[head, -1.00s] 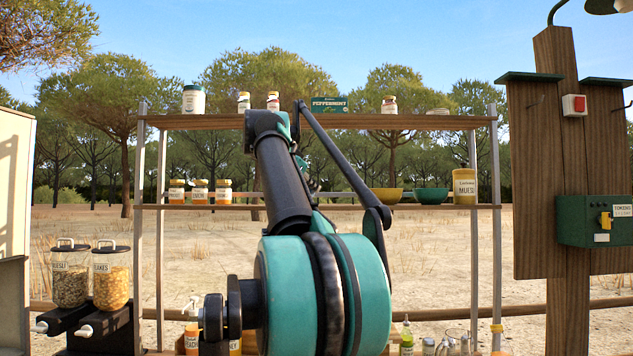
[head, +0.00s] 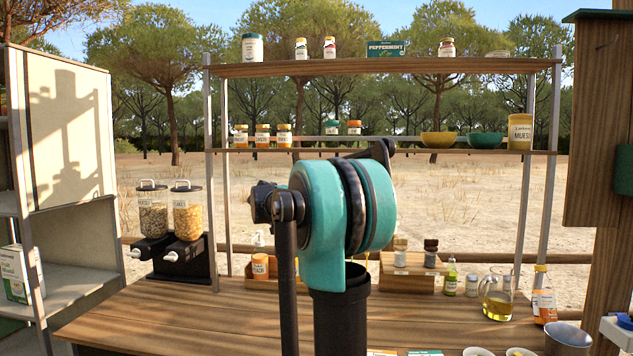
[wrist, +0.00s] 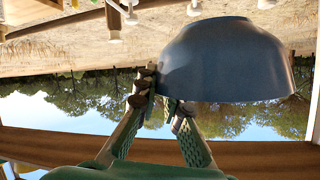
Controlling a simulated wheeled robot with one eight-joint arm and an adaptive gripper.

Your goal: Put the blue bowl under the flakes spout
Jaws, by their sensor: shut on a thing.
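In the wrist view, turned upside down, my gripper (wrist: 165,100) is shut on the wall of a dark blue bowl (wrist: 225,60). The bowl's rim is at the picture's lower side, toward the sky. In the head view my gripper is hidden behind my arm. A blue bowl (head: 567,340) shows at the bottom right of the head view; I cannot tell whether it is the held one. The flakes dispenser (head: 187,218) stands at the table's left end, right of the muesli dispenser (head: 152,215). The white flakes spout (head: 171,256) points toward the front left; no bowl is seen under it.
The wooden table (head: 190,315) is clear in front of the dispensers. A glass jug (head: 497,297) and bottles stand at right. A shelf (head: 380,67) with jars spans the back, with yellow (head: 438,139) and green (head: 486,139) bowls on its lower board. A white cabinet (head: 70,140) stands at left.

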